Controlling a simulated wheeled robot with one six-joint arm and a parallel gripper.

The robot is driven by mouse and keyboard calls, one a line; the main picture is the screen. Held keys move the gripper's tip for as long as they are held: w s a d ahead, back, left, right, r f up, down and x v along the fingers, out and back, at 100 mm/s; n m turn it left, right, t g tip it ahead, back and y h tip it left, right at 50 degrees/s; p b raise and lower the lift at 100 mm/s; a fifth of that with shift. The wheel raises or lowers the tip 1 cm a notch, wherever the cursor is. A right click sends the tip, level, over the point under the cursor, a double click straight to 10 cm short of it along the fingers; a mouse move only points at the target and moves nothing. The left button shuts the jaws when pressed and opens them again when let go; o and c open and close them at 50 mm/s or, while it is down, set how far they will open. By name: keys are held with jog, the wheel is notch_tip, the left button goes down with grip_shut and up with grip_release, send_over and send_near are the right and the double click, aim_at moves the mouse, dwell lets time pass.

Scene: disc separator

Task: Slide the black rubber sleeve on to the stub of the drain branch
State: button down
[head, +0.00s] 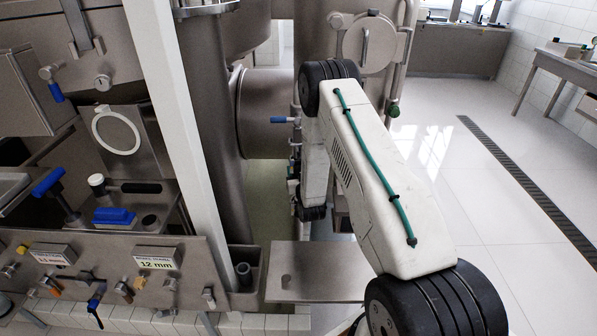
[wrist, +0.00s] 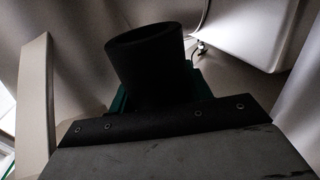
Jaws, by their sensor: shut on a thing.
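The black rubber sleeve (wrist: 147,62) stands out beyond the dark gripper body in the wrist view, tilted slightly to the left, with its round open end up. My gripper (wrist: 155,92) is shut on it. Green finger parts show at both sides of the sleeve's lower part. The sleeve's lower end is hidden behind the dark bracket. In the head view my own arm covers the gripper and sleeve. I cannot make out the stub of the drain branch for sure in either view.
In the wrist view a pale post (wrist: 36,105) stands at left and a rounded pale panel (wrist: 245,30) at upper right. Open tiled floor (head: 500,180) lies at right.

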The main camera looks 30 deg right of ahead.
jog(key=shift+f, duration=2.75)
jog(key=shift+f, duration=0.85)
jog(key=shift+f, duration=0.5)
jog(key=shift+f, duration=0.25)
jog(key=shift+f, duration=0.35)
jog(key=shift+f, duration=0.15)
jog(key=c, duration=0.6)
grip_release()
jog(key=shift+f, duration=0.1)
jog(key=shift+v, duration=6.45)
